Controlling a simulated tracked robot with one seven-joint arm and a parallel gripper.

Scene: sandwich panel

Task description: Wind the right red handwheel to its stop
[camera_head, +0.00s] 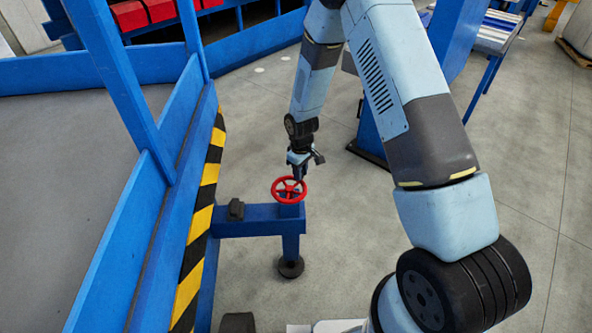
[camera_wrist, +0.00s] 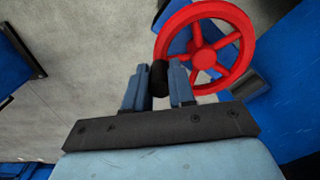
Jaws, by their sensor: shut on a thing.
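A red spoked handwheel (camera_head: 289,189) sits on top of a blue post at the end of a blue beam. It also shows in the wrist view (camera_wrist: 205,57), at the upper right. My gripper (camera_head: 298,172) reaches down to the far edge of the wheel. In the wrist view my gripper (camera_wrist: 160,84) has its two fingers closed around a dark knob (camera_wrist: 159,74) beside the red rim. The fingers hide most of the knob, so its join to the wheel cannot be seen. No second red handwheel shows.
The blue beam (camera_head: 248,222) carries a small black block (camera_head: 236,209) left of the wheel. A blue frame with a black-and-yellow striped edge (camera_head: 201,205) stands further left. A blue column (camera_head: 372,125) rises behind. Bare grey floor (camera_head: 345,215) lies right of the wheel.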

